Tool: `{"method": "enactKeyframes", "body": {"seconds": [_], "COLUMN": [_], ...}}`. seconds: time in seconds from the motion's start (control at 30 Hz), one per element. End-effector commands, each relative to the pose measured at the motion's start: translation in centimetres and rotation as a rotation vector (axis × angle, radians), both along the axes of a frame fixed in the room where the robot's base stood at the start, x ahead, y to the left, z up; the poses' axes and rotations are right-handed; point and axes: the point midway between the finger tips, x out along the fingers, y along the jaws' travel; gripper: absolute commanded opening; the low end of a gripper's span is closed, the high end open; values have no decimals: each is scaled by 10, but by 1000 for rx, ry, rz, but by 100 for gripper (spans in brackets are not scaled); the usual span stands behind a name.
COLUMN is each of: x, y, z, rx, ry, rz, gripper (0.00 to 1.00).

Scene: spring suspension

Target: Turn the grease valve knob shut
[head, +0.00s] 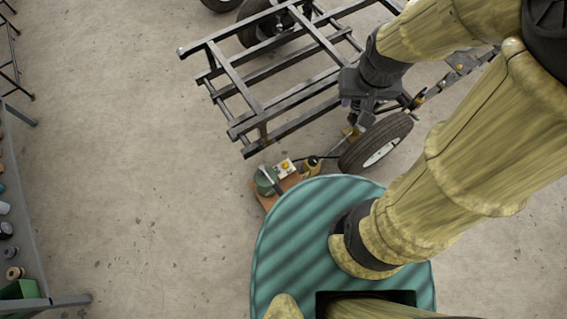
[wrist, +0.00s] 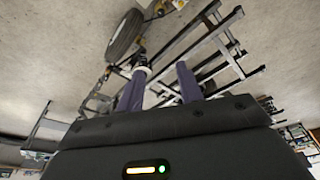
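I cannot pick out the grease valve knob for certain. In the head view a small wooden board (head: 266,202) on the floor carries a green rounded device (head: 265,180) and a yellow box (head: 287,167). A small amber container (head: 312,166) with a dark top is just right of it. My gripper (head: 362,90) is above the trailer frame's right side, up and right of the board; its fingers are unclear there. In the wrist view my gripper's two fingers (wrist: 161,72) are apart, with no held object visible. A dark part with a pale ring (wrist: 141,66) shows at the left fingertip.
A black metal trailer frame (head: 262,105) stands beyond the board, with a wheel (head: 376,143) near my arm. A shelf rack (head: 30,215) with cans and a green bin (head: 20,290) stands at the left edge. The concrete floor (head: 130,170) between is clear.

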Motion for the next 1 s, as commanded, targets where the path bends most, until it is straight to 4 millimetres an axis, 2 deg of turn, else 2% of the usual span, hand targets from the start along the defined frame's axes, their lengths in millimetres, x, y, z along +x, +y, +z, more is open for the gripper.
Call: {"method": "enactKeyframes", "body": {"seconds": [0.03,0.13,0.27,0.37,1.0], "x": [0,1,6,15,96], "y": [0,0,2,6,46], "z": [0,-2,-18,-41,-244], "rx": [0,0,4,7,42], "ry": [0,0,5,14,90], "rz": [0,-1,-6,-17,-137], "gripper": [36,56,56,56,56]}}
